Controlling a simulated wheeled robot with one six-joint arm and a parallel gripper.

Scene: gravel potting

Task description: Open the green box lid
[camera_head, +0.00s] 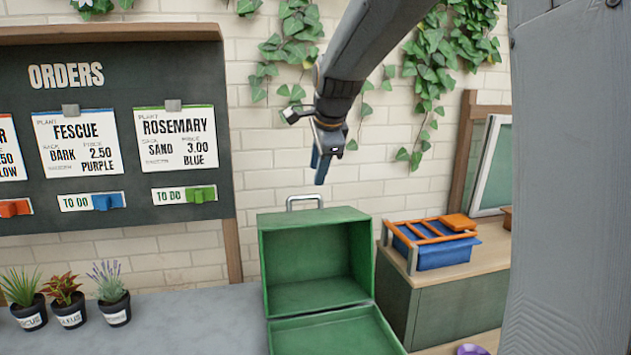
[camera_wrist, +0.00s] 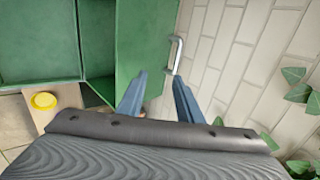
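The green box (camera_head: 335,335) stands below my gripper in the head view, its lower edge cut off by the frame. Its lid (camera_head: 315,262) is raised upright, with its hollow inner side facing the camera. A metal handle (camera_head: 305,202) sits on the lid's top edge. My gripper (camera_head: 321,172) is above and slightly right of the handle, pointing down, apart from it. In the wrist view, the blue fingers of my gripper (camera_wrist: 159,78) are spread with nothing between them. The handle (camera_wrist: 175,54) shows just beyond the right fingertip, on the green lid (camera_wrist: 145,40).
An orders board (camera_head: 110,130) hangs on the brick wall at left. Several potted plants (camera_head: 70,310) stand on the grey counter (camera_head: 190,320). A blue bin with an orange rack (camera_head: 440,250) is on a cabinet at right. A yellow round object (camera_wrist: 44,100) shows in the wrist view.

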